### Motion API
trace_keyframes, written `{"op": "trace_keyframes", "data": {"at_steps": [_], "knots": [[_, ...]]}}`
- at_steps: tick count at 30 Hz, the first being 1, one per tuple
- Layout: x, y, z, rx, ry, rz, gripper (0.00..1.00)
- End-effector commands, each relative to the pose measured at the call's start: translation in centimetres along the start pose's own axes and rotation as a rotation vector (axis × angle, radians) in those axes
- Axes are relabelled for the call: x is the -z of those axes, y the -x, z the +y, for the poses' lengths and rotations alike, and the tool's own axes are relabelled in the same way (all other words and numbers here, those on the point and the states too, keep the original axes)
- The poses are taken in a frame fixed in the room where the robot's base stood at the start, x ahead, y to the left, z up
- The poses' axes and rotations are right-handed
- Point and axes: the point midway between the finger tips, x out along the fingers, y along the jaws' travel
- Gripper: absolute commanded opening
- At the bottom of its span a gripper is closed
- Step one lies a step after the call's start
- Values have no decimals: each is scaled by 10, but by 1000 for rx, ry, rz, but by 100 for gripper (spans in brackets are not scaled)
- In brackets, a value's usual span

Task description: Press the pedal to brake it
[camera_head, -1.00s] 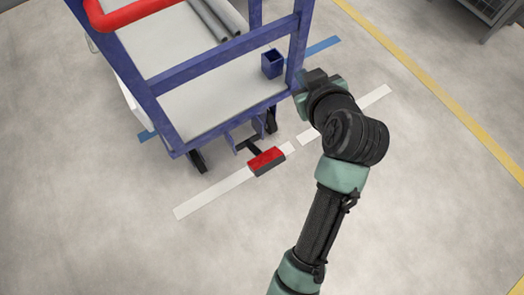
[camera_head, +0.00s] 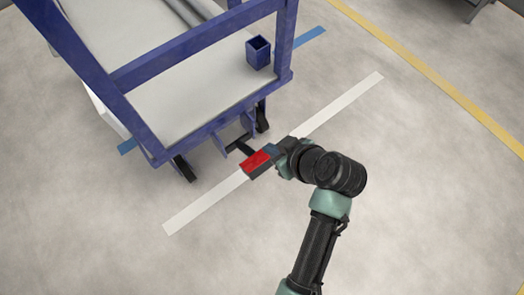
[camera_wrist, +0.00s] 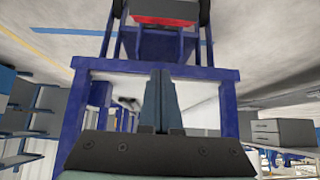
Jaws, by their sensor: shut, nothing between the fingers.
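The red-topped pedal (camera_head: 256,159) with dark sides sticks out on a dark arm from the lower frame of the blue cart (camera_head: 217,122). My gripper (camera_head: 272,150) is low beside the pedal's right end; I cannot tell if they touch. In the wrist view, the gripper's fingers (camera_wrist: 161,82) are shut together and empty, and the pedal (camera_wrist: 165,12) shows at the top edge, apart from the fingertips in the picture. The cart's blue frame (camera_wrist: 85,110) stands behind the fingers. Whether the pedal is pushed down cannot be told.
The cart's pale deck (camera_head: 195,95) holds grey pipes (camera_head: 183,10) and a small blue square cup (camera_head: 258,52). Its wheels (camera_head: 183,167) stand near a white floor line (camera_head: 200,209). The floor (camera_head: 440,200) to the right is clear.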

Motion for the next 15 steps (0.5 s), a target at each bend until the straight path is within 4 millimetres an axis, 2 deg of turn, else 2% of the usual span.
{"op": "trace_keyframes", "data": {"at_steps": [5,15], "knots": [[-2,-21,0,2,3,-1,0],[-4,-94,0,1,4,-1,0]]}}
